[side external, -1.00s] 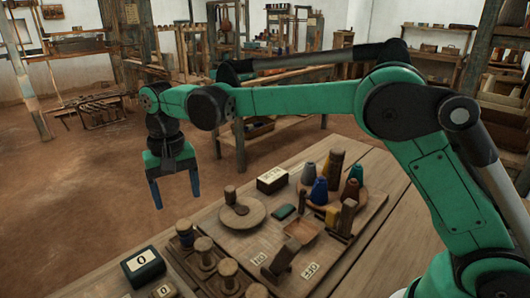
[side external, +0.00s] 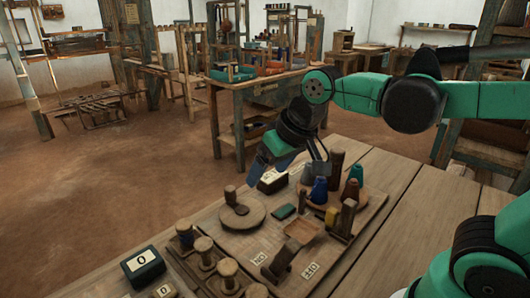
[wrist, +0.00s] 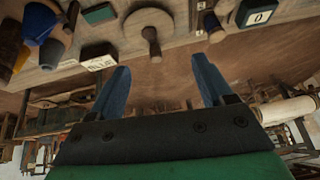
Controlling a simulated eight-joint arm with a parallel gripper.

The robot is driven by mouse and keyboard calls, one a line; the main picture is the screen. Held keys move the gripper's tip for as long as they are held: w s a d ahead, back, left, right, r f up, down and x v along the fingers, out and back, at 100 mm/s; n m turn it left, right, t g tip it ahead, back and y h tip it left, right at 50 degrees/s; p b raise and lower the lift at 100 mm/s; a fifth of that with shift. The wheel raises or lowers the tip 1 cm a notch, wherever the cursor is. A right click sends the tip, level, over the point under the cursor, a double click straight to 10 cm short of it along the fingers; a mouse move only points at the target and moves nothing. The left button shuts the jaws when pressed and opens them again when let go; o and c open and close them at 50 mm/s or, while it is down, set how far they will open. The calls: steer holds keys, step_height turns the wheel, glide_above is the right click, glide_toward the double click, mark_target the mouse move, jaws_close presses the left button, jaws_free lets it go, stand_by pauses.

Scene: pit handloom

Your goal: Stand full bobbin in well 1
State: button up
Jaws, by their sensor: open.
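My gripper (side external: 272,155) is in the air over the back edge of the table, above and behind a dark box with a white label. In the wrist view its two blue fingers (wrist: 160,85) are apart with nothing between them. Several coloured cones, such as a blue one (side external: 319,190), stand on a board at the right. Wooden spool-shaped pieces (side external: 204,250) stand in a row at the front left. I cannot tell which piece is the full bobbin, and no well marked 1 is legible.
A round wooden disc (side external: 255,215) carries an upright peg. The labelled dark box (side external: 272,188), a green block (side external: 283,212) and a box marked 0 (side external: 143,267) are on the table. A tall brown cylinder (side external: 337,166) stands behind the cones. Bare planks lie at the right.

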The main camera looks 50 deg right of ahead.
steer(key=shift+n+t, duration=0.3)
steer(key=shift+t, duration=0.5)
steer(key=s+f, duration=0.1)
steer(key=s+d+f, duration=0.2)
steer(key=shift+s+f, duration=0.15)
steer(key=shift+s, duration=0.2)
